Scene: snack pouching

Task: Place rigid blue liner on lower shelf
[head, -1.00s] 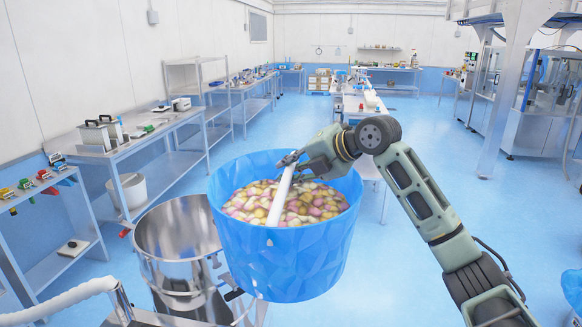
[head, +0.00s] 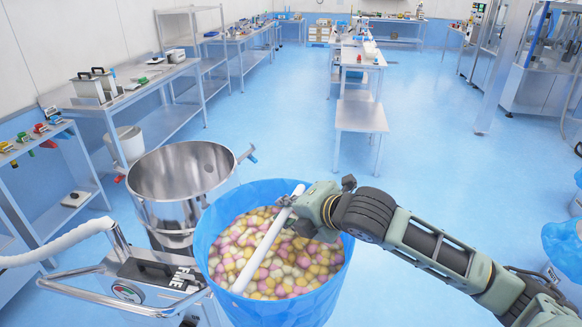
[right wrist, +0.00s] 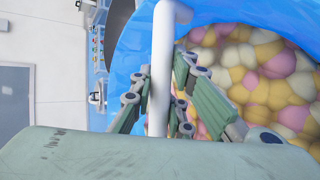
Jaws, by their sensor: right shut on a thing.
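The rigid blue liner (head: 224,275) is a blue bucket with a white bar handle (head: 262,245) across its top. It holds many pink, yellow and cream pieces and is cut off by the bottom edge of the head view. My right gripper (head: 290,200) is shut on the bar near its far end. In the right wrist view the fingers (right wrist: 160,95) close on both sides of the bar, over the liner's rim. The liner's base is hidden. My left gripper is not in view.
A steel vessel (head: 180,180) stands close beside the liner, at its left. A steel cart (head: 150,275) with a gauge and a white hose is at the front left. A low steel table (head: 361,117) stands ahead. Blue bags stand at the right edge. The middle floor is open.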

